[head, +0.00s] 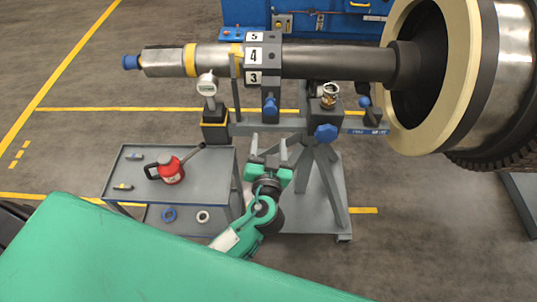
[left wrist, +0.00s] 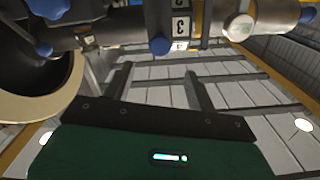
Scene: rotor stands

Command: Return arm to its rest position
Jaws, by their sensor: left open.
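My left gripper (head: 269,152) is in front of the rotor stand (head: 318,190), below the shaft (head: 320,61). Its two fingers point up and away, apart, with nothing between them. In the left wrist view the open gripper (left wrist: 157,78) shows from behind, with the shaft and blue knobs beyond its fingertips. The fingers look apart from the stand and shaft, though the exact gap to the stand is hard to tell. My right gripper is in neither view.
A grey cart (head: 206,168) stands left of my gripper, bearing a red oil can (head: 171,170). A dial gauge (head: 208,86) stands left of the numbered block (head: 254,56). A large rotor (head: 445,75) fills the upper right. Open floor (head: 440,220) lies at lower right.

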